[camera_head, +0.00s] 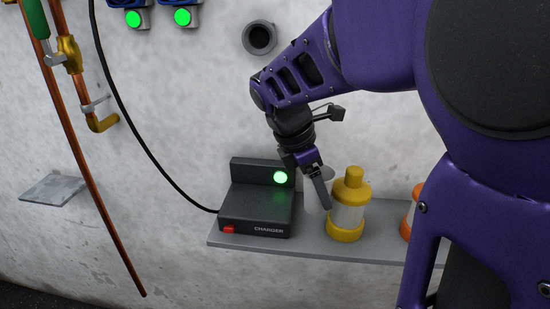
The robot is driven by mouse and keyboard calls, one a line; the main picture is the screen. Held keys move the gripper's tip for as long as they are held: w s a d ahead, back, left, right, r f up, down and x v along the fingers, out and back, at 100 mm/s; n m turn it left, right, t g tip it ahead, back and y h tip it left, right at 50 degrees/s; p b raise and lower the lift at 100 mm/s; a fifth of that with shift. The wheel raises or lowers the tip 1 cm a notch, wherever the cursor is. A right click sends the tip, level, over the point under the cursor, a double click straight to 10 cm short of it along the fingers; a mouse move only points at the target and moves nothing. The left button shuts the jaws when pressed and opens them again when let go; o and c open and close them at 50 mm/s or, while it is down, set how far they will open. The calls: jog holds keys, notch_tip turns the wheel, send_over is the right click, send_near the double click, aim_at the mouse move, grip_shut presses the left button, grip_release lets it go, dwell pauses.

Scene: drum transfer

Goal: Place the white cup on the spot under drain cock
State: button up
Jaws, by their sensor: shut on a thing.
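My gripper (321,193) reaches down to the shelf and is shut on the white cup (311,203). The pale cup is partly hidden by the gripper finger and stands out little from the wall. It is between the charger and the yellow-capped container, at shelf level; I cannot tell whether it touches the shelf. The drain cock (69,55) is a brass valve with a green handle on copper piping at the upper left. A small grey plate (53,188) juts from the wall low on the left, below the cock.
A black cable (137,138) and a slanted copper pipe (88,165) lie between shelf and plate.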

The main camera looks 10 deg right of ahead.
jog(key=shift+f+b, duration=0.6)
jog(key=shift+f, duration=2.85)
jog(key=shift+f, duration=0.15)
jog(key=o, duration=1.3)
jog(key=shift+c, duration=0.2)
